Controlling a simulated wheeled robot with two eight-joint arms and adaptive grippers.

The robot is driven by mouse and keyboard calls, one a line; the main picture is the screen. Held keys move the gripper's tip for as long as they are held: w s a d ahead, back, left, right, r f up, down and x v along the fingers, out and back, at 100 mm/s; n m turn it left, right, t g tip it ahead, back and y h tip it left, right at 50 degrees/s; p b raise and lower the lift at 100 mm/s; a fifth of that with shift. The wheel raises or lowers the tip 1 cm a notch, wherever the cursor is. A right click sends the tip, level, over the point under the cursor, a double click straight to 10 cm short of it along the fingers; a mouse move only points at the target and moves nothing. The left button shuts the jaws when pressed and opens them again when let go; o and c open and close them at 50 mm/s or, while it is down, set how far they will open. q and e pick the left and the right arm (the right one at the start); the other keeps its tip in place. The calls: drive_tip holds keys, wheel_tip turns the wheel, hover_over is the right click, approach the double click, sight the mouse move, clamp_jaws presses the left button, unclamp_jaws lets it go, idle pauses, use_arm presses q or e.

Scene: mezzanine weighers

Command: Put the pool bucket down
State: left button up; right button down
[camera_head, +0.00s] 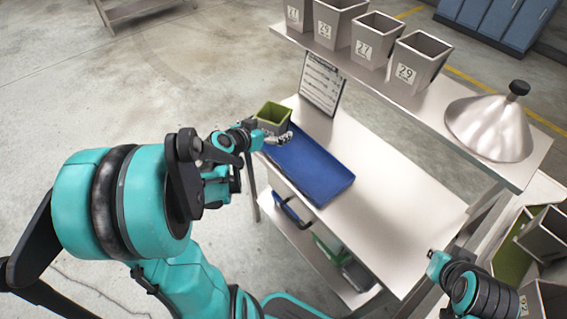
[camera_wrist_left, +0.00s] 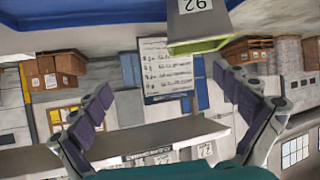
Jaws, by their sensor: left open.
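The pool bucket (camera_head: 273,117) is a small grey bucket with an olive-green inside. It stands upright at the far left end of the blue tray (camera_head: 325,172) on the steel bench. My left gripper (camera_head: 279,137) is close beside the bucket, on its near side. In the left wrist view the picture is upside down: the bucket (camera_wrist_left: 196,28) shows its number label and olive rim beyond the fingers. My left gripper (camera_wrist_left: 168,105) has its fingers spread wide with nothing between them. Part of my right arm shows at the lower right; its gripper cannot be made out.
Several numbered grey buckets (camera_head: 418,62) stand on the raised steel shelf (camera_head: 455,95), with a metal cone (camera_head: 490,127) at its right end. A printed sheet (camera_head: 322,82) stands behind the tray. The bench (camera_head: 400,200) right of the tray is clear. More buckets sit at lower right.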

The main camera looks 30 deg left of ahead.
use_arm(q)
drive_tip(key=s+d+r+g+h, duration=0.15)
drive_tip(key=s+d, duration=0.25)
drive_tip(key=d, duration=0.6)
drive_tip(key=s+d+g+y, duration=0.2)
drive_tip(key=s+d, duration=0.4)
drive_tip(key=s, duration=0.7)
drive_tip(key=shift+s+d+g, duration=0.3)
drive_tip(key=shift+d+g, duration=0.05)
drive_tip(key=shift+g, duration=0.5)
drive_tip(key=shift+f, duration=0.1)
